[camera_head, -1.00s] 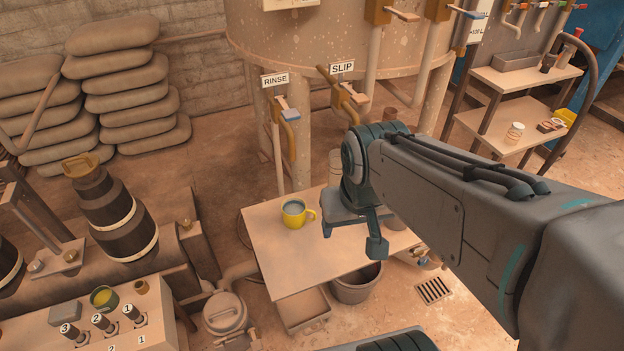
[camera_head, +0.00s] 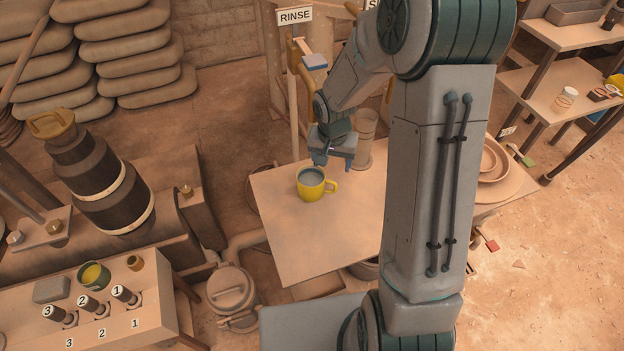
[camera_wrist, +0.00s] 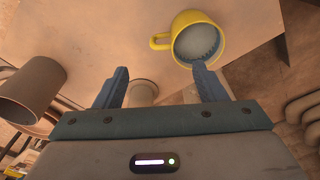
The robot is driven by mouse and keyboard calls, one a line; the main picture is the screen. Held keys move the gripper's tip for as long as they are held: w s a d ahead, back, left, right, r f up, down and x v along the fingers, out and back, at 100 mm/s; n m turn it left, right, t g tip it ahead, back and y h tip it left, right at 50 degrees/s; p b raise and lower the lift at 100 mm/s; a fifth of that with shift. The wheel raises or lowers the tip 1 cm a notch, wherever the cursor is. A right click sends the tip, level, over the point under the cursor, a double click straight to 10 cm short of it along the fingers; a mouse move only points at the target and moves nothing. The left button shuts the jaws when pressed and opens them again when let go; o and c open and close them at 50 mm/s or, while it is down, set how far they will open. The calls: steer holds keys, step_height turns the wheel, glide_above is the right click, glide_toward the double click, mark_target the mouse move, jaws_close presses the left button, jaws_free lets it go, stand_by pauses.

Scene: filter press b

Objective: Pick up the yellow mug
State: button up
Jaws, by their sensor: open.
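The yellow mug (camera_head: 312,184) stands upright on a small wooden table (camera_head: 290,240), with its handle to the right in the head view and a greyish filling inside. It also shows in the wrist view (camera_wrist: 199,38), with its handle to the left there. My gripper (camera_head: 333,163) is just behind and to the right of the mug, above the tabletop. In the wrist view the two fingers of my gripper (camera_wrist: 160,88) are apart with nothing held between them. The right finger overlaps the mug's lower edge in that view; I cannot tell whether it touches.
A beige cylindrical container (camera_head: 365,135) stands behind my gripper, and shows at the left of the wrist view (camera_wrist: 32,88). Stacked bowls (camera_head: 492,160) are to the right. A pipe under the RINSE sign (camera_head: 295,15) rises behind the table. The table's front left is clear.

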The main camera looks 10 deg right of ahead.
mark_target(330, 182)
steer(key=f, duration=0.2)
steer(key=w+f, duration=0.1)
steer(key=f, duration=0.2)
steer(key=f+b, duration=0.1)
steer(key=f, duration=0.2)
steer(key=shift+w+d+f, duration=0.15)
steer(key=shift+w+f, duration=0.05)
steer(key=shift+w, duration=0.2)
steer(key=shift+w+d+f+b, duration=0.15)
steer(key=shift+f+b, duration=0.3)
steer(key=shift+f, duration=2.2)
steer(key=c, duration=1.4)
